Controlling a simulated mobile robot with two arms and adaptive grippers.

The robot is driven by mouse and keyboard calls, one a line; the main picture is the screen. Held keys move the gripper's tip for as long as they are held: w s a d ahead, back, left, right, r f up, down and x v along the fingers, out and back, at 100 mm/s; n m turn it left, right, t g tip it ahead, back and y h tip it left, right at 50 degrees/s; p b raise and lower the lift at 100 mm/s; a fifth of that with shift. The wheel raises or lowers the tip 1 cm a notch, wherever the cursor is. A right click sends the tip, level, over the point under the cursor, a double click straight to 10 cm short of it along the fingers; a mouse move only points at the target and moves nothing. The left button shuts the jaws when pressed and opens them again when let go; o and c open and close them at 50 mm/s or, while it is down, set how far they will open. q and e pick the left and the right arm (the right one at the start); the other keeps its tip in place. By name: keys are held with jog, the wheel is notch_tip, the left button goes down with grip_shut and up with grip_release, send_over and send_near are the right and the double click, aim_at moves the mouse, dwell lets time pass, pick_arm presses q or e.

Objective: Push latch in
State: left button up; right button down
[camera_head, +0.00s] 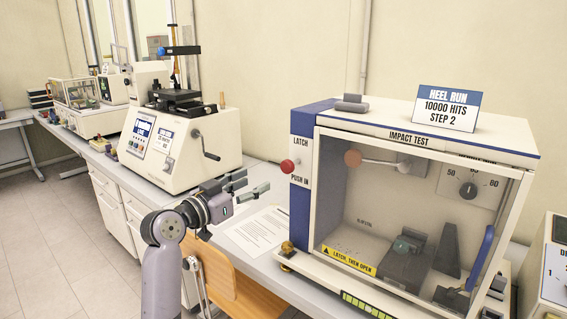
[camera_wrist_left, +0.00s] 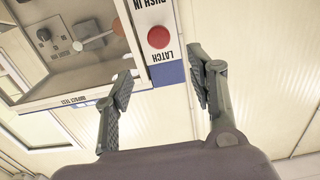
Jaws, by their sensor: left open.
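The latch is a red round knob (camera_head: 287,166) on the white left-hand panel of the impact tester (camera_head: 303,205), labelled LATCH and PUSH IN. It stands out from the panel. In the left wrist view the red knob (camera_wrist_left: 158,37) shows upside down, beyond and between the fingertips. My left gripper (camera_head: 248,187) is open and empty, to the left of the knob and a little lower, apart from it. Its two fingers (camera_wrist_left: 160,88) are spread in the left wrist view. The tester's clear door (camera_head: 400,215) appears closed. My right gripper is not in view.
A blue handle (camera_head: 481,258) is on the door's right side. A cranked machine (camera_head: 180,145) stands further left on the bench. A paper sheet (camera_head: 262,230) lies on the bench below my gripper. A wooden chair (camera_head: 235,285) stands in front. The space between gripper and knob looks clear.

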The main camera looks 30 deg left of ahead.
aim_at(285, 167)
pick_arm(q)
jog(key=w+p, duration=0.1)
jog(key=w, duration=0.3)
jog(key=w+p, duration=0.1)
jog(key=w, duration=0.2)
jog(key=w+d+p, duration=0.1)
jog(key=w+p, duration=0.1)
jog(key=w, duration=0.2)
jog(key=shift+w+r, duration=0.1)
jog(key=shift+w, duration=0.2)
jog(key=shift+w+d, duration=0.1)
jog(key=shift+w, duration=0.45)
jog(key=shift+c, duration=0.2)
grip_shut()
